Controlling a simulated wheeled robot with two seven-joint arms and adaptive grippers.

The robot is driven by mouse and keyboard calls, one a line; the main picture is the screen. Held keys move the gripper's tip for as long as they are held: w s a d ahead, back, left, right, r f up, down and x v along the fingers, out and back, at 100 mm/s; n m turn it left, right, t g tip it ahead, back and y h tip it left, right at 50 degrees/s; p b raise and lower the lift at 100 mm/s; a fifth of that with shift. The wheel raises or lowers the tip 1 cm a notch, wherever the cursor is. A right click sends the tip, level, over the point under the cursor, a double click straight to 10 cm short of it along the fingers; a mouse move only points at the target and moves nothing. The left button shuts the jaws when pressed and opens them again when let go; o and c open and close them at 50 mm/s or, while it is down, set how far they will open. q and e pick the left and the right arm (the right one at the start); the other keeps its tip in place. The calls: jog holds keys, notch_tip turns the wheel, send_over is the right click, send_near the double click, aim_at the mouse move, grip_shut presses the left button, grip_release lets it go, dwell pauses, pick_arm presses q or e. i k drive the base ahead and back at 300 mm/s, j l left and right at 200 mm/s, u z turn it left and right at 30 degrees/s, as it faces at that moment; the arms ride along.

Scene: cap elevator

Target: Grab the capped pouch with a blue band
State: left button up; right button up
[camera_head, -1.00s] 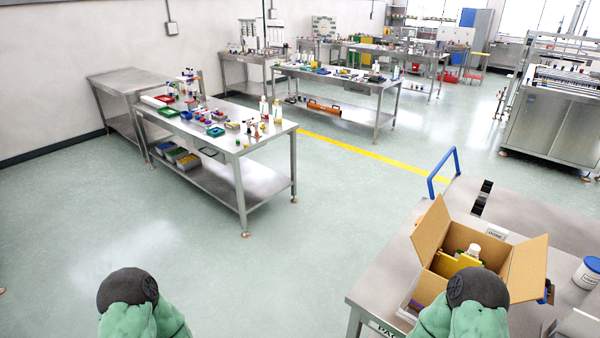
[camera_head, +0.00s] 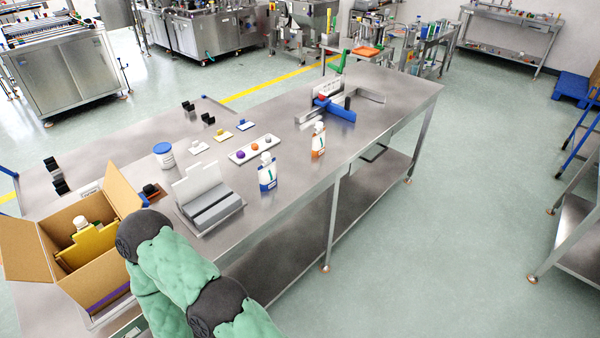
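A white capped pouch with a blue band (camera_head: 267,175) stands upright on the steel table (camera_head: 290,190), near its front edge. A similar capped pouch with an orange band (camera_head: 318,140) stands further right and back along the same edge. Parts of my arms, in green covers with dark joints, show at the bottom left of the view. Neither gripper shows, so I cannot see their fingers. Nothing covers the blue-band pouch.
Left of the blue-band pouch is a grey stand with a white panel (camera_head: 205,195). Behind it is a white tray with coloured caps (camera_head: 254,149). An open cardboard box (camera_head: 75,250) stands at the left. A blue and grey fixture (camera_head: 335,108) sits further right.

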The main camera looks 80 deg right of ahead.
aim_at(268, 171)
jog(key=z, duration=2.25)
jog(key=i+l+u, duration=0.1)
jog(key=u, duration=0.35)
jog(key=i+l+u, duration=0.1)
jog(key=l+u, duration=0.15)
jog(key=u, duration=0.2)
jog(key=l+u, duration=0.2)
jog(key=u, duration=0.25)
